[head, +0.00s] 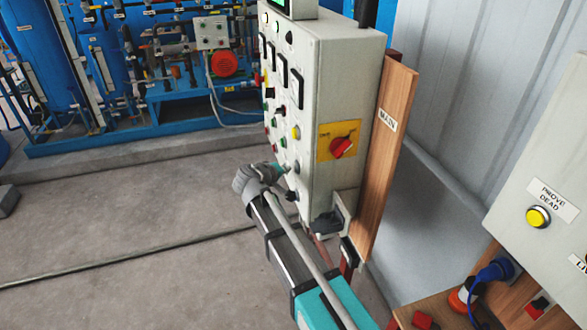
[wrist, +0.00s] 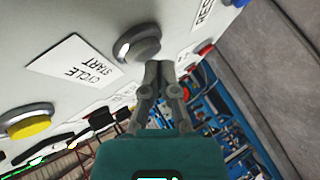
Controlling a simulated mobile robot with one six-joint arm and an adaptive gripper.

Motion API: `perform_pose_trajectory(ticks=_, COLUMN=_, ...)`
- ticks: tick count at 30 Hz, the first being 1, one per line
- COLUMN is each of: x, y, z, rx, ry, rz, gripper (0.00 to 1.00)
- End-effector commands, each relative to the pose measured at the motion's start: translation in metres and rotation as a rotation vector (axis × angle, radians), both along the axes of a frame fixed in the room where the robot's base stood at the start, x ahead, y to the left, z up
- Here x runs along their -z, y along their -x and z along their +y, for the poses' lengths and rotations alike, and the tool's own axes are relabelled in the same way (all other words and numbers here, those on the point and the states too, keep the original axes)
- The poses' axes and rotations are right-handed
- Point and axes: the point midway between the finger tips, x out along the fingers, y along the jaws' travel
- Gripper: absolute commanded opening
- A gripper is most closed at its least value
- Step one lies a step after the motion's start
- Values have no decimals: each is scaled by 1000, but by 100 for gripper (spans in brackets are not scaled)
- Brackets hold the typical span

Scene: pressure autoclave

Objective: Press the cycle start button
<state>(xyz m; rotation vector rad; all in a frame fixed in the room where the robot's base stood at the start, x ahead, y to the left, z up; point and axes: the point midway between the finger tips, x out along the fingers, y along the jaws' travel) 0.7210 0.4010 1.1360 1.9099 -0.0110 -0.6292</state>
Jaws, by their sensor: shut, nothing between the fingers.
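The cycle start label (wrist: 75,60) is on the pale panel in the wrist view, upside down. A round grey button (wrist: 137,43) with a dark rim sits right beside it. My gripper (wrist: 158,68) is shut and empty. Its fingertips are close to the lower right rim of the grey button; I cannot tell whether they touch it. In the head view my gripper (head: 281,170) is at the lower part of the control box's button face. That face is seen at a steep angle, so the grey button cannot be picked out there.
A yellow button (wrist: 28,123) and a red button (wrist: 206,49) flank the grey one. The control box (head: 338,85) carries a red rotary switch (head: 342,147) on its side. A wooden board (head: 386,165) stands behind it. The floor (head: 120,220) at left is open.

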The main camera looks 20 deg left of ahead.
Motion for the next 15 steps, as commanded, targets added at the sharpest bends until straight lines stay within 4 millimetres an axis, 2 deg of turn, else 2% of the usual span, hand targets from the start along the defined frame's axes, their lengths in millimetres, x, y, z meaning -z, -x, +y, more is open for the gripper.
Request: perform_pose_trajectory(ticks=15, x=0, y=5, z=8, rx=-1, ry=0, rz=0, gripper=0)
